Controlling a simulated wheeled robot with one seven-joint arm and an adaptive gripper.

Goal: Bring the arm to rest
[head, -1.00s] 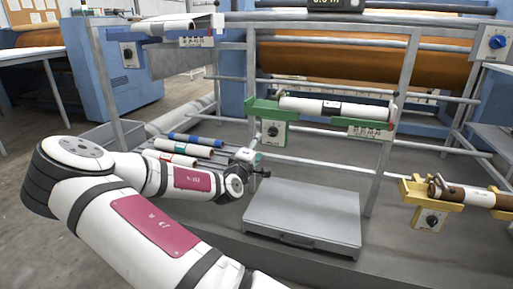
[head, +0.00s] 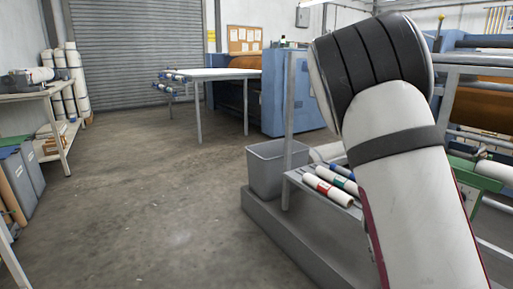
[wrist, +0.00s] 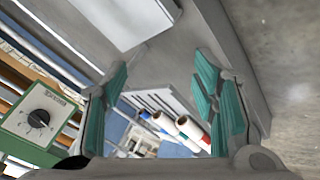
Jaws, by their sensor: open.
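My gripper (wrist: 162,100) shows in the wrist view with its two teal-padded fingers spread apart and nothing between them. Beyond the fingers, the rolls (wrist: 185,128) on the low rack show in the gap, with clear space before them. In the head view my arm rises large at the right and hides part of the press frame. My gripper is outside the head view.
Rolls (head: 328,193) with coloured bands lie on the low rack beside a grey bin (head: 270,172). A white table (head: 215,74) stands behind. Shelves (head: 40,97) line the left side. The floor (head: 150,200) between is clear.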

